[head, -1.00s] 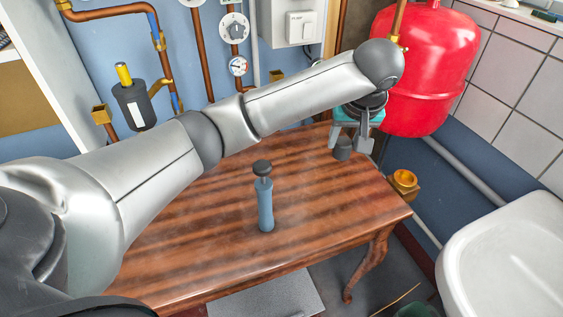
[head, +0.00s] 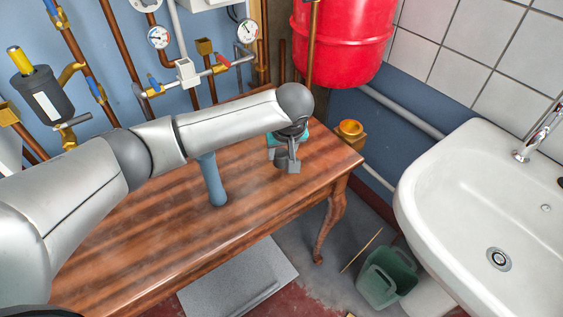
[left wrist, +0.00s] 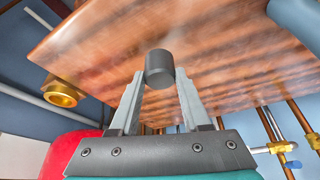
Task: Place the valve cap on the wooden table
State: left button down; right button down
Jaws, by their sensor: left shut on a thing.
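The valve cap is a small dark grey cylinder (left wrist: 160,68), held between the fingertips of my left gripper (left wrist: 160,85) in the left wrist view. In the head view, my left gripper (head: 288,160) is over the right part of the wooden table (head: 165,235), with the cap partly showing beside its fingers. The cap is close to the tabletop; I cannot tell whether it touches. The brown, striped tabletop also shows behind the cap in the left wrist view (left wrist: 230,55). My right gripper is not in view.
A blue cylinder (head: 212,182) stands on the table, its top hidden behind my left arm. A brass fitting (head: 350,130) is near the table's right corner. Pipes and gauges (head: 158,37) line the wall, with a red tank (head: 345,40) behind. The front tabletop is clear.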

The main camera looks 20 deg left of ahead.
aim_at(282, 157)
pick_arm(q)
notch_tip(282, 157, down, 3)
jog(key=shift+f+b, duration=0.1)
jog(key=shift+b, duration=0.35)
jog(key=shift+f, duration=0.2)
jog(key=shift+c, duration=1.8)
grip_release()
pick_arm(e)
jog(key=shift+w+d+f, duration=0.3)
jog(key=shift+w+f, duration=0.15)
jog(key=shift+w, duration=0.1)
